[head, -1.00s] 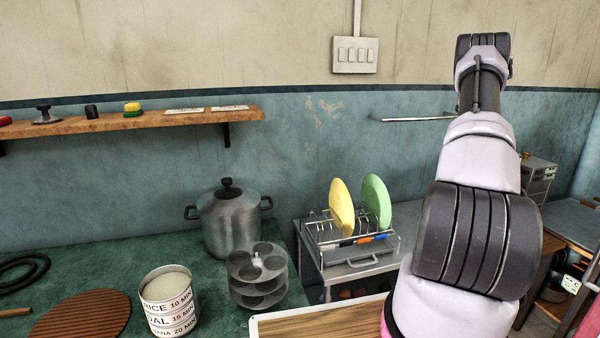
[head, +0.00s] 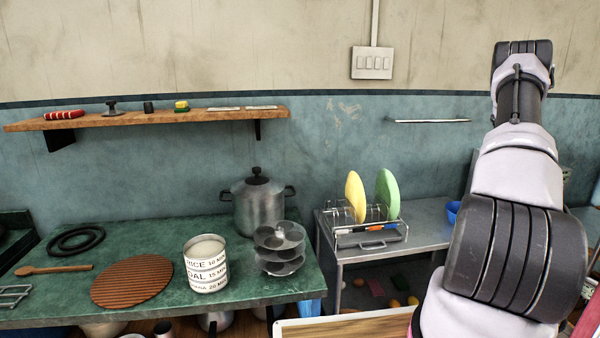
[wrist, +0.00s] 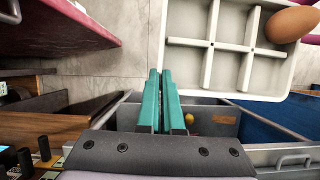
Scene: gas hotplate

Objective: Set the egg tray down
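The egg tray (wrist: 232,60) is a white, divided tray at the top right of the wrist view, with a brown egg (wrist: 292,24) at its right end. The head view shows my arm at the right, but not the gripper or tray.
The green counter (head: 140,264) holds a lidded pot (head: 258,208), a stacked metal rack (head: 280,252), a labelled tin (head: 206,268) and a brown round mat (head: 132,287).

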